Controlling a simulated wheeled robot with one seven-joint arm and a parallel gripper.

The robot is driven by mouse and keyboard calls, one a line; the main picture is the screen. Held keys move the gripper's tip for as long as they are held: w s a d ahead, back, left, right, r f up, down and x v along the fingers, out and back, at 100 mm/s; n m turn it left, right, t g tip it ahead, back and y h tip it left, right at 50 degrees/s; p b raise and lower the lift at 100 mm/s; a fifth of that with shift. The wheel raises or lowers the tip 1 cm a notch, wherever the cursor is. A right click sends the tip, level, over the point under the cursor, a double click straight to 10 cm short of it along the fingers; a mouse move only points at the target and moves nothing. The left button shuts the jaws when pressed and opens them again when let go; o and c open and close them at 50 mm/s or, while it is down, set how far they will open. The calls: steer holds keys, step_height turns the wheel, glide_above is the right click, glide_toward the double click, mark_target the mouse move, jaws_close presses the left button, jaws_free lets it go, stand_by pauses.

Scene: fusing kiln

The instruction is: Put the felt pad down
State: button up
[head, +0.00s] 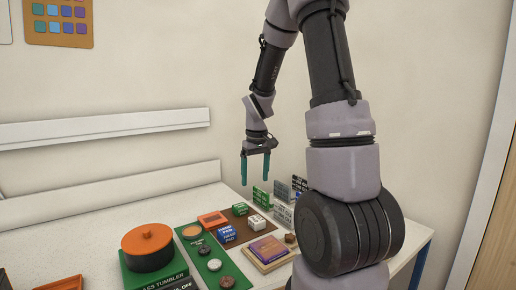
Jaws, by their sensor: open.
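My gripper (255,168) hangs above the far part of the table with its two teal fingers pointing down. The fingers are apart, with nothing visible between them. I cannot tell for sure which thing is the felt pad. A small blue piece with white lettering (227,235), perhaps reading "pad", lies on the brown part of a mat below the gripper. A purple square (266,247) lies on a wooden board (257,266) to its right. The gripper appears apart from both.
An orange-topped round pot (147,240) stands on a green box at left. A green mat (236,286) holds small dark and pale pieces. An orange tray (212,219) and several upright cards (282,192) stand farther back.

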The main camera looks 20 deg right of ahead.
steer(key=s+a+r+m+t+y, duration=0.1)
steer(key=s+a+r+m+t, duration=0.1)
steer(key=s+r, duration=0.7)
steer(key=s+a+r+m+t+y, duration=0.1)
steer(key=s+a+r+m+t, duration=0.2)
steer(key=s+r, duration=0.6)
step_height(320, 180, up, 4)
steer(key=shift+s+a+f+t, duration=0.1)
steer(key=shift+s+a+t, duration=0.4)
steer(key=shift+a, duration=0.45)
steer(key=shift+w, duration=0.15)
